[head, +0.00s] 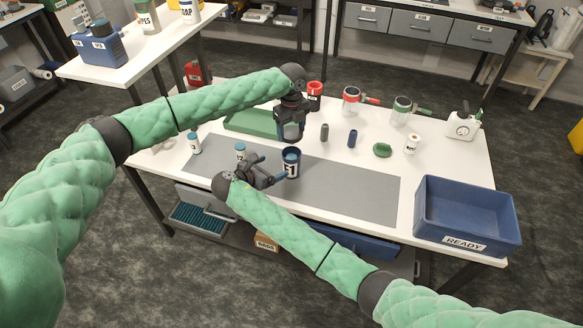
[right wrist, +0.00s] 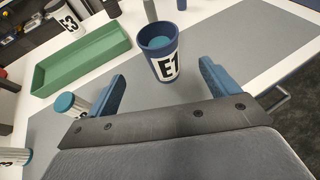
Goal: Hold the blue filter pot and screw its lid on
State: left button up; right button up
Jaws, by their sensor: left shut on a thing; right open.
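A dark blue pot labelled E1 (head: 291,164) stands upright on the grey mat, with a teal round surface in its mouth; it also shows in the right wrist view (right wrist: 163,62). My right gripper (head: 273,168) is open and empty, just left of this pot. In the right wrist view its blue fingers (right wrist: 160,78) are spread wide, with the pot ahead between them. My left gripper (head: 290,106) is above and behind the pot. It is shut on a dark, bluish, pot-like thing (head: 290,131), partly hidden by the jaws; I cannot tell its full shape.
White vials with teal caps (head: 240,151) stand left of the right gripper. A green tray (head: 240,121) lies behind. Red-handled (head: 351,99) and green-handled (head: 402,108) jars, small cylinders (head: 352,139) and a green ring (head: 382,150) stand right. A blue READY crate (head: 466,242) is front right.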

aim_at(292, 157)
jog(key=x, duration=1.2)
jog(key=shift+a, duration=0.1)
jog(key=shift+c, duration=0.2)
jog(key=c, duration=1.4)
pick_arm(q)
jog(key=shift+f, duration=2.45)
pick_arm(e)
jog(key=shift+c, duration=0.2)
